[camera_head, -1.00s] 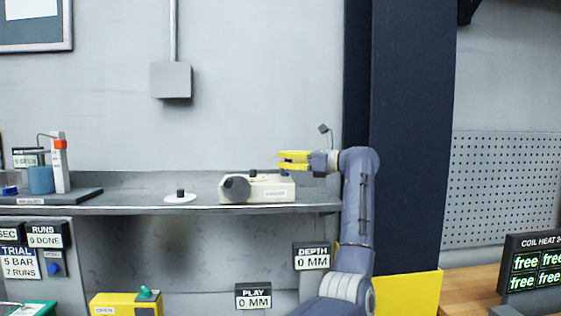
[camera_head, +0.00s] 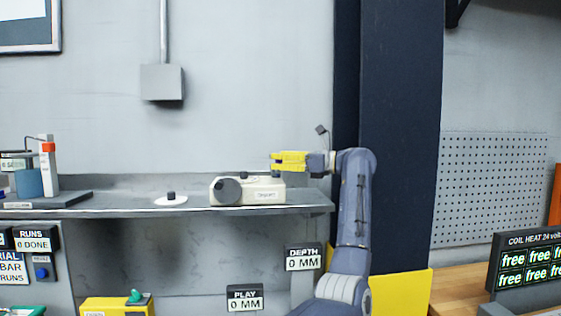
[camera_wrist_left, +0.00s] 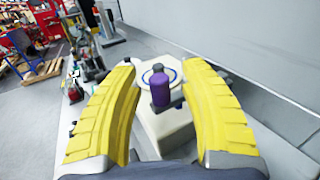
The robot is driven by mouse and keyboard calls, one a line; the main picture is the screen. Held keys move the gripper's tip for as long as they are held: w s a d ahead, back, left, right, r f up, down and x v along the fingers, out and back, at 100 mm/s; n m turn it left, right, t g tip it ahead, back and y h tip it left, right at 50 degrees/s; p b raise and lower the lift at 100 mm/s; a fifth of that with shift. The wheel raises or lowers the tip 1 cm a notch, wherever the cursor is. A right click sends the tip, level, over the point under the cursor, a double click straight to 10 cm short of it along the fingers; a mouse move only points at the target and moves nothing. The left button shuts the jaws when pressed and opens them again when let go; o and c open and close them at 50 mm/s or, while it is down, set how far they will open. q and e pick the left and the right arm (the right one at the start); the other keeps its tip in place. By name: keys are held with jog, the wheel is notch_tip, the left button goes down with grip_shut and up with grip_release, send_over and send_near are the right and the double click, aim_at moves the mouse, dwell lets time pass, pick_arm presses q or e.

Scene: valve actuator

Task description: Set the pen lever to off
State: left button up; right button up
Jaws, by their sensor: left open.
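A cream box (camera_head: 262,190) with a round dark dial on its left front stands on the grey shelf. Its front label is too small to read. My left gripper (camera_head: 273,162), with yellow fingers, is just above the right end of the box. In the left wrist view the gripper (camera_wrist_left: 172,92) is open, and a dark purple upright knob (camera_wrist_left: 160,88) on the box top stands between the spread fingers, apart from both. I cannot tell whether this knob is the pen lever, or which setting it has. My right gripper is not in view.
The shelf (camera_head: 120,212) also holds a small white disc with a dark knob (camera_head: 171,197) and a stand with a blue cylinder (camera_head: 28,183) at the left. A dark column (camera_head: 400,120) rises behind my arm. The shelf between disc and box is clear.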

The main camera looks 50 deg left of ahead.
pick_arm(q)
jog(key=v, duration=1.2)
